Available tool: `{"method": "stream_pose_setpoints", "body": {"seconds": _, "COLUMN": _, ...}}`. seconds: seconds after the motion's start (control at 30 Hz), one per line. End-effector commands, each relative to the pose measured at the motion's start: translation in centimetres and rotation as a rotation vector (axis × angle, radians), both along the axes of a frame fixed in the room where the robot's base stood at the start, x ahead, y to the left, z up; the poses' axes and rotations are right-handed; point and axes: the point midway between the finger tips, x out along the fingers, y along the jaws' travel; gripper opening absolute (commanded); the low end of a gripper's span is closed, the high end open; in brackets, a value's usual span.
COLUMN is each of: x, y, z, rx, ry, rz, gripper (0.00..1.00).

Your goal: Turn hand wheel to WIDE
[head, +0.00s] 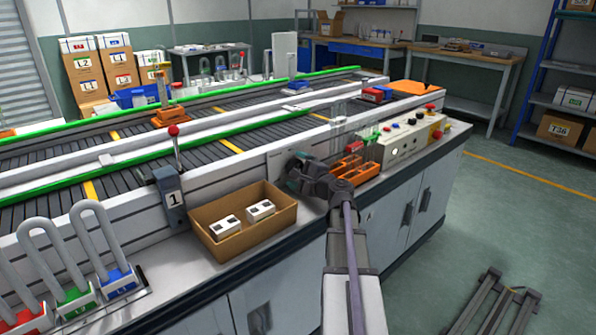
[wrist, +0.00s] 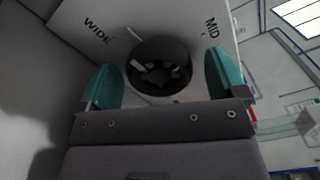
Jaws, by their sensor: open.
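The hand wheel (wrist: 160,66) is a dark round knob with a notched hollow face, on a pale plate (wrist: 160,15) in the wrist view. A short white mark (wrist: 134,62) shows at the wheel's left edge. My gripper (wrist: 160,62) is open, its teal fingers on either side of the wheel; I cannot tell whether they touch it. In the head view my gripper (head: 300,178) is at the conveyor's side, and the wheel is hidden.
An open cardboard box (head: 243,228) with two white cartons stands left of my gripper. A post marked 1 (head: 171,198) is beyond it. Orange trays (head: 354,168) and a control box with buttons (head: 408,140) are close on the right. The conveyor (head: 200,155) runs behind.

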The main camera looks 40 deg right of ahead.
Motion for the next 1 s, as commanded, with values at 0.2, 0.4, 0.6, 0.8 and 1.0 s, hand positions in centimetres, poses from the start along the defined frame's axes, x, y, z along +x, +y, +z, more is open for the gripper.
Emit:
{"method": "stream_pose_setpoints", "body": {"seconds": 0.2, "x": -0.05, "y": 0.01, "z": -0.01, "rx": 0.000, "ry": 0.000, "rz": 0.000, "gripper": 0.82}}
{"method": "stream_pose_setpoints", "body": {"seconds": 0.4, "x": -0.06, "y": 0.02, "z": 0.00, "rx": 0.000, "ry": 0.000, "rz": 0.000, "gripper": 0.63}}
{"method": "stream_pose_setpoints", "body": {"seconds": 0.6, "x": -0.06, "y": 0.01, "z": 0.00, "rx": 0.000, "ry": 0.000, "rz": 0.000, "gripper": 0.43}}
{"method": "stream_pose_setpoints", "body": {"seconds": 0.8, "x": -0.07, "y": 0.00, "z": 0.01, "rx": -0.086, "ry": -0.002, "rz": 0.000, "gripper": 0.41}}
{"method": "stream_pose_setpoints", "body": {"seconds": 1.0, "x": -0.07, "y": 0.00, "z": 0.04, "rx": -0.352, "ry": -0.008, "rz": 0.000, "gripper": 0.41}}
